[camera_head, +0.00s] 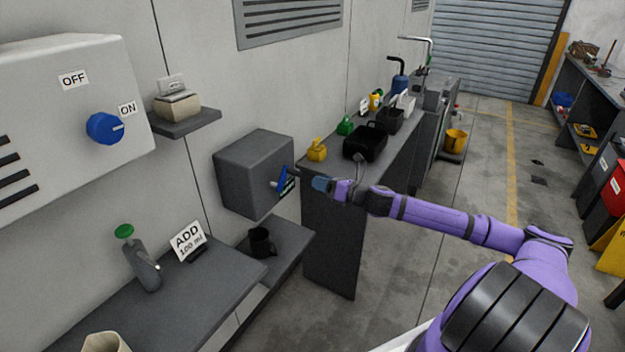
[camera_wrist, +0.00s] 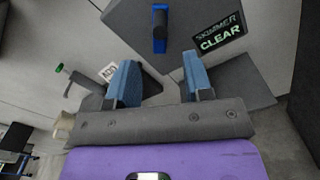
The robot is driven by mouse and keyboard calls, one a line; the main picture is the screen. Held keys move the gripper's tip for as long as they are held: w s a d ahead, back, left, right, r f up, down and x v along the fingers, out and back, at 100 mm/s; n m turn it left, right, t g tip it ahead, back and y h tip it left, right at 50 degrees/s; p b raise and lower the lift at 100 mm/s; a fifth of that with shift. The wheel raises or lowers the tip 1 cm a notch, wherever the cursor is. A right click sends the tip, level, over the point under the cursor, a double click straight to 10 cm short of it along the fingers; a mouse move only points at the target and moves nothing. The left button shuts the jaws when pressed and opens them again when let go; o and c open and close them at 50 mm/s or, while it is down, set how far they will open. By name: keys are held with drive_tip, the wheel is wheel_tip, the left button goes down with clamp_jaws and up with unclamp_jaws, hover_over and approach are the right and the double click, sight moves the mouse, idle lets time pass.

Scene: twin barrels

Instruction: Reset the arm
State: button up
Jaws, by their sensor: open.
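My purple arm reaches left across the head view, and my gripper (camera_head: 309,180) is in front of the grey wall box (camera_head: 246,172). In the wrist view my gripper's two blue fingers (camera_wrist: 157,82) are apart with nothing held between them. A blue lever (camera_wrist: 160,28) on the box's face lies beyond and between the fingertips, apart from them. The lever also shows in the head view (camera_head: 282,178). A display reading "SKIMMER CLEAR" (camera_wrist: 219,36) sits beside the lever. My fingertips are partly hard to make out in the head view.
A tap (camera_head: 140,262) and an "ADD 100 ml" sign (camera_head: 188,239) are at left.

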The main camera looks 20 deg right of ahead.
drive_tip(key=shift+s+d, duration=0.25)
drive_tip(key=shift+s, duration=0.1)
idle(0.3)
